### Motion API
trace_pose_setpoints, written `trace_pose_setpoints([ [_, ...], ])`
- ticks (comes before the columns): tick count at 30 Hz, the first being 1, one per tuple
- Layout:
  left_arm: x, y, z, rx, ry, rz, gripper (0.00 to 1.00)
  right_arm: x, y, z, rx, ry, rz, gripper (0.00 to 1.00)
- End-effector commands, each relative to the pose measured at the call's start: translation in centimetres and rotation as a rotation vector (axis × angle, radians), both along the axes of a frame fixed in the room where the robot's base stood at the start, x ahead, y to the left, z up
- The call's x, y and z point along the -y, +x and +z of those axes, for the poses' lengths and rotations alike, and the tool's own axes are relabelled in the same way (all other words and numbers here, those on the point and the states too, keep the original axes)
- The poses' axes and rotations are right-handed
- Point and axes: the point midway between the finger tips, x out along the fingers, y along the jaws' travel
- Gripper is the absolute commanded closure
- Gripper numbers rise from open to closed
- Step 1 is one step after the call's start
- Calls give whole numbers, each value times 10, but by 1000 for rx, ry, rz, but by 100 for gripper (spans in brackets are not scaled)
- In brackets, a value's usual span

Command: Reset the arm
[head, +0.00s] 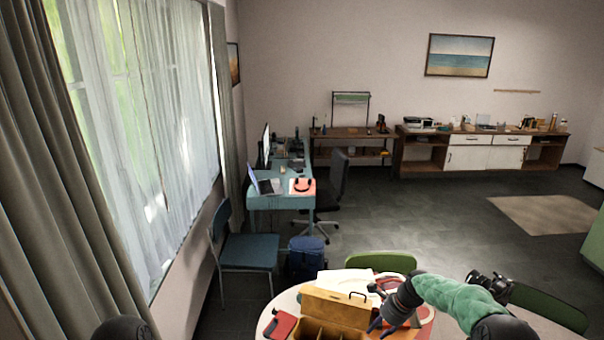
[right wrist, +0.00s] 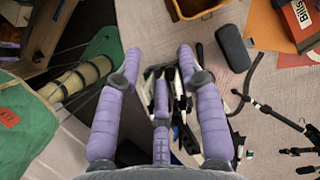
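My right arm comes in from the lower right in the head view, with a green sleeve-like link. Its gripper (head: 380,325) points down over the round table (head: 265,322), just right of a wooden box. In the right wrist view the purple fingers of my right gripper (right wrist: 158,62) are spread apart. A black and white object (right wrist: 176,100) lies beyond and between them. I cannot tell whether the fingers touch it, but they are not closed around it. My left gripper is not in view.
The wooden box (head: 335,307) and a red case (head: 281,325) crowd the table. A dark camera (head: 490,284) is at right. A black tripod-like thing (right wrist: 262,108) and dark case (right wrist: 232,48) lie beside my gripper. Green chairs (head: 380,262) stand behind. Open floor lies beyond.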

Motion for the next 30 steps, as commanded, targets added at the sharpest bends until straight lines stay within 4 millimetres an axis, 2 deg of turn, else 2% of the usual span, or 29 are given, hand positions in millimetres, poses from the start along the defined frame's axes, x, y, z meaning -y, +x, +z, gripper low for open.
trace_pose_setpoints([
  [1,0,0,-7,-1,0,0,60,-3,-4,-14,4,-3,22,62],
  [8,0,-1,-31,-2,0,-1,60,-20,-27,-78,44,-25,163,62],
  [11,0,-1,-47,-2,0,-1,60,-31,-43,-116,68,-38,252,62],
  [14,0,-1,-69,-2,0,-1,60,-46,-70,-167,100,-53,375,62],
  [18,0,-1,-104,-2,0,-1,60,-70,-119,-243,163,-78,586,62],
  [21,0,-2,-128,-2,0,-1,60,-85,-158,-290,211,-94,740,62],
  [27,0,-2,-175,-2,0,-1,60,-113,-245,-366,307,-114,1051,62],
  [30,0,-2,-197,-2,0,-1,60,-124,-288,-392,357,-122,1199,62],
])
